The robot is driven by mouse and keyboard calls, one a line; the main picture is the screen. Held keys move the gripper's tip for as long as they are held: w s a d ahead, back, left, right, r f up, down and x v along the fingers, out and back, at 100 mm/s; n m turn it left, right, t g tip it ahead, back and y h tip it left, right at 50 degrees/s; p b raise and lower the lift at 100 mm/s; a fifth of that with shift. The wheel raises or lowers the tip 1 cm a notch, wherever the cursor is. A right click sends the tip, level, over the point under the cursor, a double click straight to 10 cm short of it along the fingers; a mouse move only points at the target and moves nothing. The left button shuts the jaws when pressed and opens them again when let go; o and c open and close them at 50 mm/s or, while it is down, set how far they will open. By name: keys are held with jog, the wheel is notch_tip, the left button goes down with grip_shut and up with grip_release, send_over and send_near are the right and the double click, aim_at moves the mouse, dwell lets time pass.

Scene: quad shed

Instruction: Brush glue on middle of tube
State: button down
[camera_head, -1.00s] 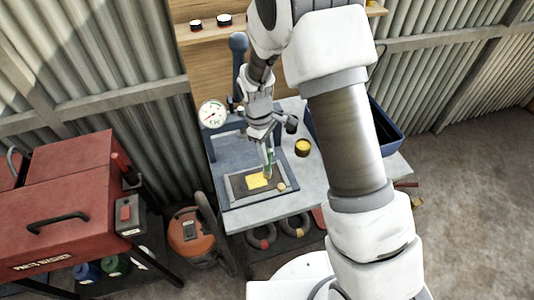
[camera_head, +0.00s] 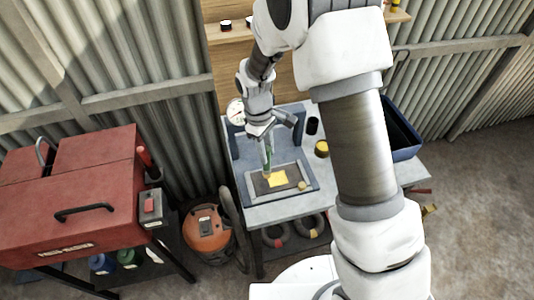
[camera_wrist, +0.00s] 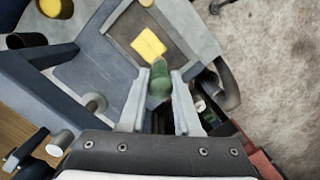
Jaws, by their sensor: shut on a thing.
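My gripper (camera_head: 267,158) points down over the left part of a framed tray (camera_head: 309,183) on the workbench. It is shut on a green handle-like thing (camera_wrist: 160,86), likely the brush; its lower end is hard to make out. A yellow square patch (camera_head: 277,179) lies on a dark flat piece in the tray, which may be the tube. I cannot tell whether the held thing touches anything.
A yellow-topped can (camera_head: 321,148) and a dark blue bin (camera_head: 411,151) stand at the right of the bench. A dial gauge (camera_head: 235,112) is behind the tray. A red parts washer (camera_head: 95,190) and an orange vacuum (camera_head: 207,228) stand to the left.

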jog(key=shift+r+p, duration=1.5)
jog(key=shift+r, duration=1.15)
